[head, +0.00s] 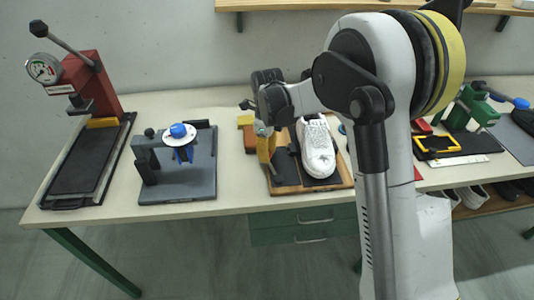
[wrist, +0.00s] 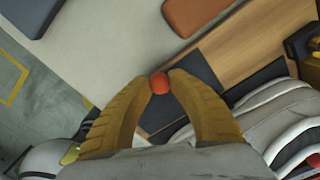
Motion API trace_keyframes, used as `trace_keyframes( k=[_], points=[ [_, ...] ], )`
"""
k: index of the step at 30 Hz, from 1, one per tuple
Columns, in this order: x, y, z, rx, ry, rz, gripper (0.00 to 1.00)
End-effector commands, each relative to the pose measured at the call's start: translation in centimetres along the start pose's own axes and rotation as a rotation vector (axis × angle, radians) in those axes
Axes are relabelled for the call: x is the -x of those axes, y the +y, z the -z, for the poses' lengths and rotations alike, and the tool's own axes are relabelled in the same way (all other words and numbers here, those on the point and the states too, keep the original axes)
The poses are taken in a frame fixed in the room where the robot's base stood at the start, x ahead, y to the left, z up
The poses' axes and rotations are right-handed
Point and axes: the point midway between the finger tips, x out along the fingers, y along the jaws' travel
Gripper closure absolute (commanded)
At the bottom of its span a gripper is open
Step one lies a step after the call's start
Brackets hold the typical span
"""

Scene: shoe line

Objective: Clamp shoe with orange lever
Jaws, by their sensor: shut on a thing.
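A white shoe (head: 318,150) sits on a dark pad on the wooden clamp board (head: 287,190) in the middle of the bench. My gripper (head: 268,162) reaches down at the shoe's left side, with its yellow fingers pointing at the board. In the wrist view my gripper (wrist: 160,85) has its fingertips closed around the round orange knob (wrist: 160,82) of the lever. The lever's shaft is hidden by the fingers. The white shoe also shows at the lower right in the wrist view (wrist: 275,118), beside the right finger and apart from the fingertips.
A red press (head: 92,85) with a gauge stands at the far left. A grey fixture (head: 178,192) with a blue knob stands left of the clamp board. A green device (head: 473,108) is at the right, behind my arm. Bare bench top (head: 233,180) lies left of the board.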

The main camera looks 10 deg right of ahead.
Motion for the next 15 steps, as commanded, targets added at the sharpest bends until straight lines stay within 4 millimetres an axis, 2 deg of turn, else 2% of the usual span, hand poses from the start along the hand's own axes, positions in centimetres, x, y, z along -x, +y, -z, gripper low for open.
trace_keyframes(
  k=[1,3,11,15],
  points=[
    [-0.1,0.0,0.1,0.0,0.002,-0.001,0.68],
    [-0.1,0.0,0.1,0.0,0.002,-0.001,0.54],
    [0.0,0.0,0.0,0.001,0.001,0.0,0.54],
    [0.9,0.0,0.0,0.001,0.001,0.0,0.54]
  ],
)
